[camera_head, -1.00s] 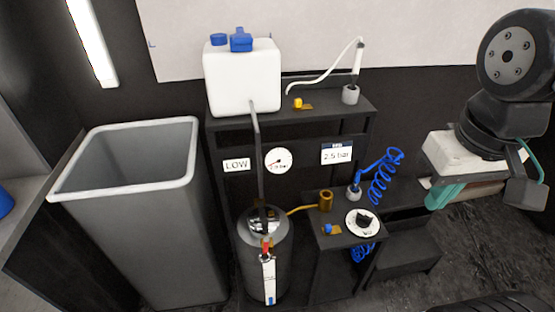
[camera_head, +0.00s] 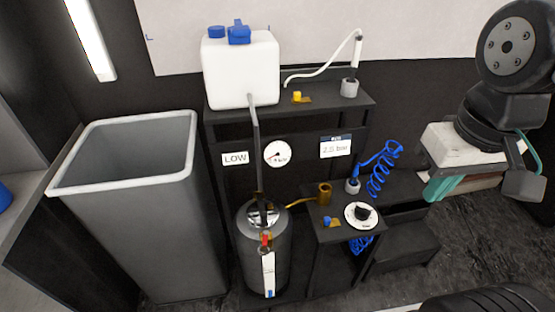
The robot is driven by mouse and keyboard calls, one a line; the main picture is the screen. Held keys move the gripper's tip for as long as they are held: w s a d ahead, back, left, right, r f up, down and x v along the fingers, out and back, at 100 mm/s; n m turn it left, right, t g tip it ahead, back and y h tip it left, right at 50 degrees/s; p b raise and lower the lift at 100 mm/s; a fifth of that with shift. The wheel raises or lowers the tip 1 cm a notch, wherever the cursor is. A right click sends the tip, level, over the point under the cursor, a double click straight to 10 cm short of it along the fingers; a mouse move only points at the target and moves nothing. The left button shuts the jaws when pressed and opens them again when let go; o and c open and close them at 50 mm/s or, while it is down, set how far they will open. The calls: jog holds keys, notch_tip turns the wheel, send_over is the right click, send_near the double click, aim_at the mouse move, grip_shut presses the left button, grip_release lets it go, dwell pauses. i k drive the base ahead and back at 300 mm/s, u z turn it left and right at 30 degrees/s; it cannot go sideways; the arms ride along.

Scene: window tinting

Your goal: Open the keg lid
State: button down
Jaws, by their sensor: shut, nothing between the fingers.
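The keg (camera_head: 264,248) is a dark grey cylinder standing upright on the floor-level shelf below the white tank. Its lid (camera_head: 263,214) is a shiny metal piece on top and looks seated. A red-topped fitting (camera_head: 265,239) and a white strip (camera_head: 268,274) are on the keg's front. A grey pipe (camera_head: 256,140) comes down from the tank to the lid area and hides part of it. My arm is at the upper right, well apart from the keg; my gripper's fingers do not show.
A large grey bin (camera_head: 135,200) stands close left of the keg. A brass cup (camera_head: 325,194) and a black knob on a white dial (camera_head: 361,214) are on the low stand at right. A white tank (camera_head: 241,70), a gauge (camera_head: 278,153) and a blue coiled hose (camera_head: 384,168) are nearby.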

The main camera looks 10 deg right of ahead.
aim_at(261, 214)
jog(key=z, duration=1)
jog(key=k, duration=0.95)
jog(key=u, duration=1.15)
jog(key=i, duration=0.5)
